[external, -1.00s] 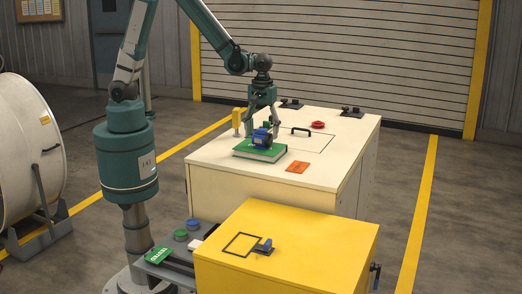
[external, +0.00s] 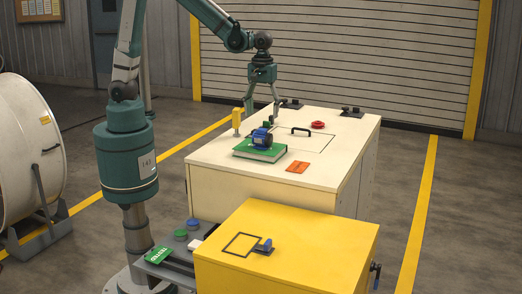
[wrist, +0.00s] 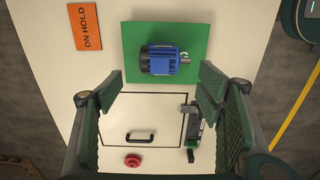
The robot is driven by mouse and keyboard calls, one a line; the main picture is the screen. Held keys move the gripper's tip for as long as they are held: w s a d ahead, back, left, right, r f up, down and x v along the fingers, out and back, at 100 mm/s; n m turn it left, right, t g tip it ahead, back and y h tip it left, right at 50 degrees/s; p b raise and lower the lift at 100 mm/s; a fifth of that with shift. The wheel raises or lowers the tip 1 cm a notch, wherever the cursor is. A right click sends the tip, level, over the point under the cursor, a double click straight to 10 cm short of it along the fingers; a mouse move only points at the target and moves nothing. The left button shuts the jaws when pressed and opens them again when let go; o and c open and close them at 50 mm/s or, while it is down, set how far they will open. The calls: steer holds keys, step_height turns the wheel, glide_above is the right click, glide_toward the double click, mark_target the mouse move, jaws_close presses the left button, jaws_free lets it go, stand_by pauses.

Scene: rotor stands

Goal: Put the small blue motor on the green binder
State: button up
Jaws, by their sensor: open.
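The small blue motor (external: 262,138) lies on its side on top of the green binder (external: 276,154), on the cream cabinet. In the wrist view the motor (wrist: 160,60) rests wholly within the outline of the binder (wrist: 202,38). My gripper (external: 263,114) is open and empty, above and behind the motor and apart from it. In the wrist view its two fingers (wrist: 159,84) stand wide apart, with the motor beyond the tips and nothing between them.
The cream cabinet top also bears an orange sign (external: 298,167), a black handle (external: 300,130), a red knob (external: 318,125) and a yellow-handled item (external: 237,117). A dark, partly green fixture (wrist: 192,130) is near my right finger. A yellow cabinet (external: 290,240) stands in front.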

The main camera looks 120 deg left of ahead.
steer(key=shift+r, duration=1.5)
steer(key=s+d+r+m+t, duration=0.3)
steer(key=s+d+r+m, duration=0.2)
steer(key=s+d+m, duration=0.4)
steer(key=s+d+r+m+t, duration=0.4)
steer(key=s+d+r+m, duration=0.1)
steer(key=s+d+m, duration=0.4)
steer(key=shift+s, duration=1.15)
